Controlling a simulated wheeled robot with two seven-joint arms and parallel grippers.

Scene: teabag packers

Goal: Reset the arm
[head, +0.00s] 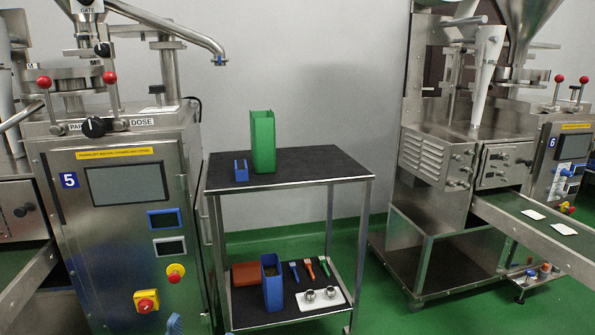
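The task names no object besides the arm.
Machine 5 (125,220) stands at left, machine 6 (440,150) at right with a green conveyor (530,222). Between them, a trolley (320,165) carries a green container (263,140) and small blue holder (241,170). Its lower shelf holds a blue container (272,285) and brushes.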

